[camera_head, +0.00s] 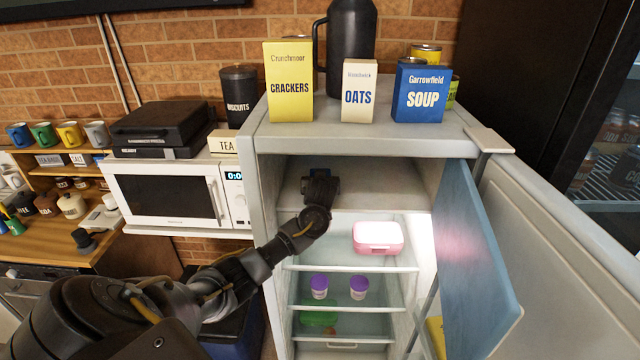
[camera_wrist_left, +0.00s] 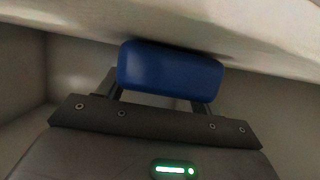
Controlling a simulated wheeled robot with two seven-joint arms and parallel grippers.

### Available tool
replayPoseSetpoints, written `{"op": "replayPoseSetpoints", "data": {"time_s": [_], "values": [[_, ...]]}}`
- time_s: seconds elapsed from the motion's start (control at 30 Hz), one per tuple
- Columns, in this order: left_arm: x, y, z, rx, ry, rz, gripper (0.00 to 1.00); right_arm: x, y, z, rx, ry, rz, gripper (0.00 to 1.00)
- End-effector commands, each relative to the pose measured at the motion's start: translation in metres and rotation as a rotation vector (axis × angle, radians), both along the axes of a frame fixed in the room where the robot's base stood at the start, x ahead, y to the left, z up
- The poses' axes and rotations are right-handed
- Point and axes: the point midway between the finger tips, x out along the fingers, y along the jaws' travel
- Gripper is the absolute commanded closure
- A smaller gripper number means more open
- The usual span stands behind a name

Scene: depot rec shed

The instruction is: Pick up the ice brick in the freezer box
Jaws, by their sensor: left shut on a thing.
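The ice brick (camera_wrist_left: 170,72) is a blue block with rounded edges, seen in the left wrist view between my left gripper's fingers. My left gripper (camera_head: 320,178) is inside the freezer box (camera_head: 372,190), the top compartment of the fridge, and is shut on the ice brick. In the head view only a small bit of blue shows at the gripper, and the gripper hides most of the brick. In the left wrist view the brick is close to a pale surface above it; I cannot tell whether they touch. My right gripper is not in view.
A pale blue flap door (camera_head: 474,262) stands open at the right of the compartment. Below are a pink lunch box (camera_head: 378,238) and two purple-lidded pots (camera_head: 319,287) on shelves. Crackers (camera_head: 289,82), oats (camera_head: 359,92) and soup (camera_head: 421,94) boxes stand on the fridge top. A microwave (camera_head: 165,195) is at left.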

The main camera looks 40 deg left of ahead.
Motion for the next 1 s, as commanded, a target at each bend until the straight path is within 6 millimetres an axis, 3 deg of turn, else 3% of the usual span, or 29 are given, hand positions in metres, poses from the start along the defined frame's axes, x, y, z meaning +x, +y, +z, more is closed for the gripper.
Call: {"op": "replayPoseSetpoints", "data": {"time_s": [0.1,0.47,0.67,1.0], "values": [[0.002,-0.003,0.004,0.0,-0.006,-0.002,0.67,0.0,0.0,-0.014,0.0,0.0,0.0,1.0],[0.002,-0.001,0.068,0.001,-0.011,-0.001,0.67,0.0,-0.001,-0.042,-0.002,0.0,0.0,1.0],[0.028,-0.037,0.065,-0.001,-0.005,-0.004,0.67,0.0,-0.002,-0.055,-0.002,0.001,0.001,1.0],[0.085,-0.112,0.063,-0.001,-0.005,-0.003,0.67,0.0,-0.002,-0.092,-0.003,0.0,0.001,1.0]]}}
